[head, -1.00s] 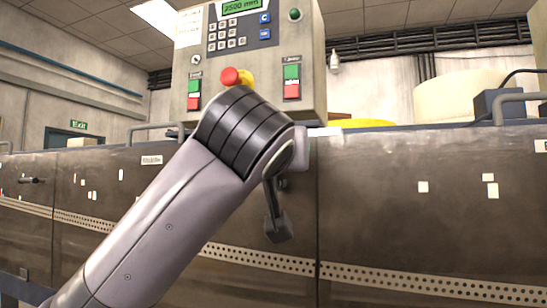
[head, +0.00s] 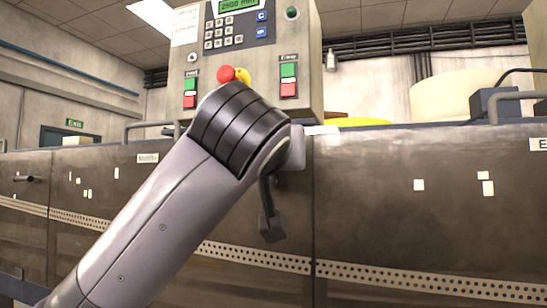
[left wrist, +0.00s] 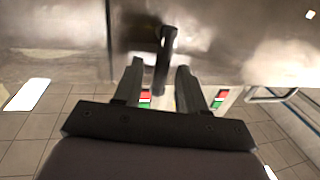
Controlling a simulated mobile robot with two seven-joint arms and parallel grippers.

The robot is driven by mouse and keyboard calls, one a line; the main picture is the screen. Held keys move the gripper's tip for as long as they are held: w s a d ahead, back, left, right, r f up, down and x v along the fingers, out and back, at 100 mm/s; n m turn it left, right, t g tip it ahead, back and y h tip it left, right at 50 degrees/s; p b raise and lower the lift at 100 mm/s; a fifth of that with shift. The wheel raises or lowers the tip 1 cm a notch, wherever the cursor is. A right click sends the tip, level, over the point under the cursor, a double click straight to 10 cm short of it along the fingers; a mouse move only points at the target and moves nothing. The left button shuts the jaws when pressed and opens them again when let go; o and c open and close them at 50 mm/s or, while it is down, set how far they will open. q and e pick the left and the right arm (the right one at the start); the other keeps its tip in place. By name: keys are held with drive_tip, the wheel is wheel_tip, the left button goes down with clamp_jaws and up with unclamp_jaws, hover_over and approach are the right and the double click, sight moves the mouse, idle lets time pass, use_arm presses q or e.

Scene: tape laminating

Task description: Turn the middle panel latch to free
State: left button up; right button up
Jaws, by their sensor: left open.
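In the left wrist view, a dark lever (left wrist: 165,60) stands between the two fingers of my left gripper (left wrist: 159,64). The fingers are open on either side of it, with a gap visible, and it is not clamped. That view is upside down. My right gripper is not in view.
The brown machine panel (head: 410,220) fills the front, crossed by a perforated strip (head: 420,278). A control box (head: 250,60) with a red stop button (head: 226,74) stands above. Another dark latch (head: 27,179) sits on the left panel, lying horizontal. A rail (head: 150,126) runs along the top edge.

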use_arm(q)
drive_tip(key=s+a+b, duration=0.1)
drive_tip(key=s, duration=0.5)
drive_tip(key=shift+s+a+b, duration=0.15)
drive_tip(key=shift+s+b, duration=0.15)
drive_tip(key=shift+b, duration=0.05)
